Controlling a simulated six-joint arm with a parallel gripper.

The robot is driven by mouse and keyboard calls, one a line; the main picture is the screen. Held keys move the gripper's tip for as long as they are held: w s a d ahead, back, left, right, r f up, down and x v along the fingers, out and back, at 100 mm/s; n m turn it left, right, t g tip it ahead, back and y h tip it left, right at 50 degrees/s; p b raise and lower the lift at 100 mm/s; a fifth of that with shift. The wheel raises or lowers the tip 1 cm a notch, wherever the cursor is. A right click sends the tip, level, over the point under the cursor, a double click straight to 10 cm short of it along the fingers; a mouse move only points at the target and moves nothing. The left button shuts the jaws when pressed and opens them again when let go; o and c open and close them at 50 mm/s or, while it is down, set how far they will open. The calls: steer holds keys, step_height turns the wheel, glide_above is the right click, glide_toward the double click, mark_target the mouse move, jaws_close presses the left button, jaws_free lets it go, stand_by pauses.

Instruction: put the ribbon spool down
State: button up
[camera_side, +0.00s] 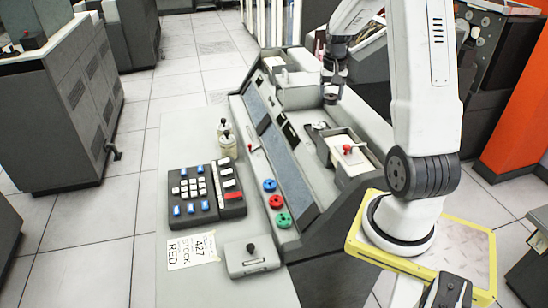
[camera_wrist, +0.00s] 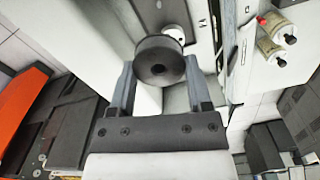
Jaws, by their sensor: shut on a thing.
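In the side view my gripper (camera_side: 333,84) is shut on this dark spool (camera_side: 330,98), beside the far right end of the console. The side view does not show clearly whether the spool touches a surface. A blue disc (camera_side: 269,185), a red disc (camera_side: 276,201) and a green disc (camera_side: 283,220) sit on the console's left edge.
A keypad (camera_side: 205,192), two small bottles (camera_side: 226,140), a paper note (camera_side: 193,250) and a grey box with a black knob (camera_side: 251,256) stand on the near left counter. A tray with a red-knobbed block (camera_side: 348,152) is on the right.

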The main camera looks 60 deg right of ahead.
steer(key=w+a+f+n, duration=0.2)
steer(key=w+a+f, duration=0.4)
steer(key=n, duration=0.7)
glide_above(249, 226)
step_height(249, 226, down, 16)
steer(key=shift+f, duration=0.15)
steer(key=shift+f, duration=2.85)
steer(key=shift+f, duration=0.1)
steer(key=shift+f, duration=1.95)
steer(key=shift+f, duration=0.1)
